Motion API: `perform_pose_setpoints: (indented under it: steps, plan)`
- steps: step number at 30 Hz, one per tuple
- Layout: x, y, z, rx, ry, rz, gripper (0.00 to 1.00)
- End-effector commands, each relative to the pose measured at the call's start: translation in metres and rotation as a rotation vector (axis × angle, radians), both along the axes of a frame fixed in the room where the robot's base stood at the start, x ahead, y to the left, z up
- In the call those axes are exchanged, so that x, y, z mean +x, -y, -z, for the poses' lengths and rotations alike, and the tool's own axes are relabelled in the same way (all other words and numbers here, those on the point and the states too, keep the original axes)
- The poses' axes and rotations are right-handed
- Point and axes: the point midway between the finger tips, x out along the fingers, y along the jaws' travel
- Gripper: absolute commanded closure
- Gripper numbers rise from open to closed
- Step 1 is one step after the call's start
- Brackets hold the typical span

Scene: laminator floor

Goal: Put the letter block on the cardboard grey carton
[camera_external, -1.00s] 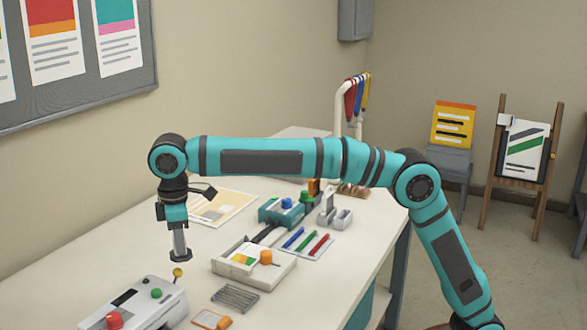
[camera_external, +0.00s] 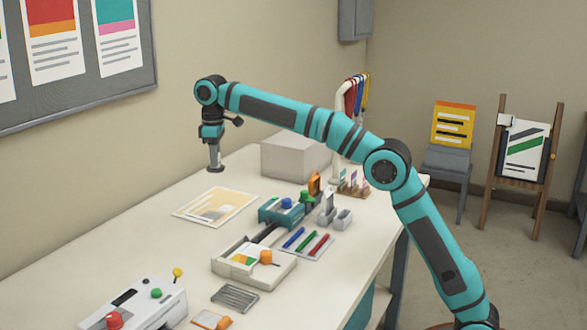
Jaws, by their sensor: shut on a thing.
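The cardboard grey carton (camera_external: 295,155) is a plain pale grey box at the back of the white table, partly behind my arm. My gripper (camera_external: 214,164) points down to the left of the carton, apart from it, above the back left of the table. It is shut on a small dark piece at its tip, which I take to be the letter block (camera_external: 215,169). The block is very small in this view, and no letter on it can be made out.
A printed sheet (camera_external: 216,206) lies below and in front of my gripper. A teal device (camera_external: 281,211), a white tray (camera_external: 253,265), pens (camera_external: 306,240) and a control box (camera_external: 136,305) stand nearer. A small card holder (camera_external: 353,184) stands right of the carton.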

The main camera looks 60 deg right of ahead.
Motion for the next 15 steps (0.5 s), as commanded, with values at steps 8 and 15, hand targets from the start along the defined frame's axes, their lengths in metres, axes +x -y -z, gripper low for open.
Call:
perform_pose_setpoints:
  steps: [8, 15]
  plan:
    - [0.011, 0.119, -0.014, 0.000, 0.001, 0.109, 1.00]
    - [0.006, 0.218, -0.026, 0.000, 0.001, 0.200, 1.00]
